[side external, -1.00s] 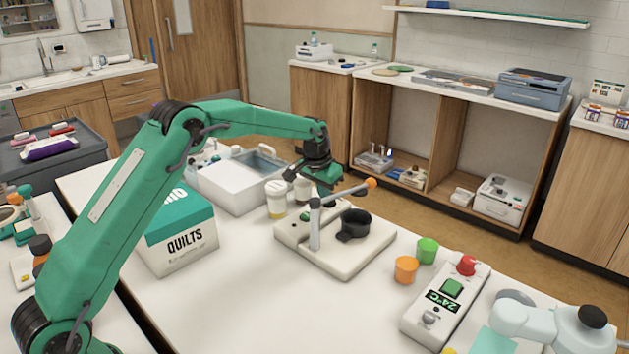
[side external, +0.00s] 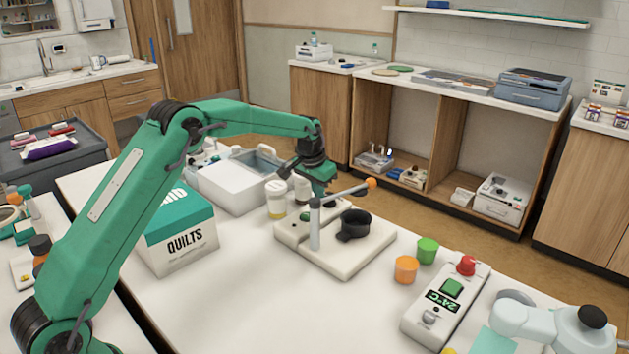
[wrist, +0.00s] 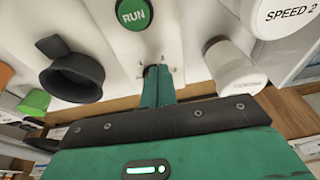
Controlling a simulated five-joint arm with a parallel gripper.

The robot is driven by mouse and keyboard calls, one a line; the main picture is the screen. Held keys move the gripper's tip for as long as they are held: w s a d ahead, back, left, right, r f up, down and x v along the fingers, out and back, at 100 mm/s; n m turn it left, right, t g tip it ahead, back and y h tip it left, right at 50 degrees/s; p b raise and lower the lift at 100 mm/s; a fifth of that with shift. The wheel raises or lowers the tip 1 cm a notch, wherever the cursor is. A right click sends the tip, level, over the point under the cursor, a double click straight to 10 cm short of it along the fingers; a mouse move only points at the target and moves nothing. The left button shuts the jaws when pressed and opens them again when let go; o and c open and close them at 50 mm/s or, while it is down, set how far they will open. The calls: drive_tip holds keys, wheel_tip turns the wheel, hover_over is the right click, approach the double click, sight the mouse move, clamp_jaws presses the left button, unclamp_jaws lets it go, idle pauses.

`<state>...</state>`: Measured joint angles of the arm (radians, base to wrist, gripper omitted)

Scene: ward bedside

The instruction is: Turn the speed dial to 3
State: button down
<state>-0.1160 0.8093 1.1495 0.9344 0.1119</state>
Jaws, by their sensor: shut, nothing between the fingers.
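A white round part marked "SPEED 2" (wrist: 288,18) is cut off by the top right corner of the wrist view; I cannot tell its match in the side view. A green button marked "RUN" (wrist: 134,14) sits on the cream machine (side external: 343,265). The machine also carries an upright post, a lever with an orange knob (side external: 371,183) and a black cup holder (side external: 354,225). My gripper (wrist: 157,72) is shut and empty, with its green fingers together near the machine, below the RUN button in the wrist view. In the side view my gripper (side external: 317,187) is behind the machine, its tips partly hidden.
A white-lidded jar (side external: 276,200) stands left of the machine, with a smaller white container (wrist: 235,68) near my fingers. A quilts box (side external: 178,235) and a white bin (side external: 232,185) are left. Orange (side external: 405,269) and green (side external: 427,250) cups stand right.

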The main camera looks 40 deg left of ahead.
drive_tip(key=shift+a, duration=0.15)
idle(0.3)
drive_tip(key=shift+s+a, duration=0.15)
drive_tip(key=shift+s, duration=0.2)
drive_tip(key=shift+r, duration=0.15)
drive_tip(key=shift+r, duration=2.9)
drive_tip(key=d, duration=0.2)
drive_tip(key=r, duration=0.1)
drive_tip(key=shift+w+d, duration=0.25)
drive_tip(key=shift+d, duration=0.15)
drive_tip(key=shift+f, duration=0.2)
drive_tip(key=shift+f, duration=3.35)
